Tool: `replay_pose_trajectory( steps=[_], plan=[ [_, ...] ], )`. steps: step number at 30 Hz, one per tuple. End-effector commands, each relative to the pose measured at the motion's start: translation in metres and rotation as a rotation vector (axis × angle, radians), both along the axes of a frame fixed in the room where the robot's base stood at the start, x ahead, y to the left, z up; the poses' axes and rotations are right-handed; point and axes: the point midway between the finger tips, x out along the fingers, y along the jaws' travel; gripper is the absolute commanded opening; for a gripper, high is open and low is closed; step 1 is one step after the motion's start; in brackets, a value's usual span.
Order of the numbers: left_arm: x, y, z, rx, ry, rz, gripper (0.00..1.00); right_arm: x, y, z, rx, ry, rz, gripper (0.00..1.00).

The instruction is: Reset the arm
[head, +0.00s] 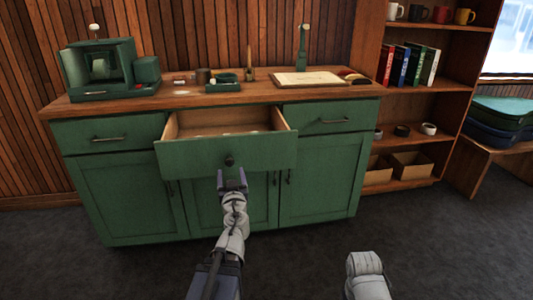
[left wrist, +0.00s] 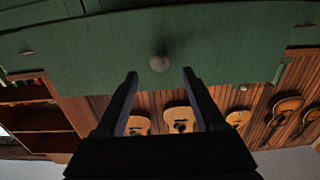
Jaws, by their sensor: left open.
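My left gripper (head: 232,174) is open and empty in front of the green cabinet, just below the round knob (head: 229,161) of the middle drawer. The drawer (head: 200,157) is pulled out, and its wooden inside shows some pale flat items that I cannot make out. In the left wrist view the two dark fingers (left wrist: 160,82) stand apart, with the knob (left wrist: 159,63) beyond and between their tips, not gripped. Part of my right arm shows at the bottom of the head view; its gripper is out of view.
The green cabinet (head: 330,185) has a wooden top with a green machine (head: 110,70), a small tray (head: 223,87) and a pale board (head: 308,79). A shelf (head: 440,85) with books and mugs stands at right. The dark floor (head: 440,250) is clear at front right.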

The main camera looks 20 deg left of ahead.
Motion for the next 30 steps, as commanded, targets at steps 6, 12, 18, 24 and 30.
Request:
replay_pose_trajectory(
  steps=[6,12,18,24,30],
  plan=[
    [-0.001,-0.005,-0.004,-0.005,0.019,0.025,0.71,0.0,0.0,0.0,0.0,0.0,0.0,0.5],
    [-0.014,-0.046,-0.055,-0.061,0.265,0.141,0.71,0.0,0.0,0.0,0.0,0.0,0.0,0.5],
    [-0.061,-0.14,-0.145,-0.129,0.802,0.069,0.71,0.0,0.0,0.0,0.0,0.0,0.0,0.5],
    [-0.121,-0.231,-0.197,-0.135,1.246,-0.18,0.71,0.0,0.0,0.0,0.0,0.0,0.0,0.5],
    [-0.176,-0.296,-0.216,-0.109,1.541,-0.452,0.71,0.0,0.0,0.0,0.0,0.0,0.0,0.5]
  ],
)
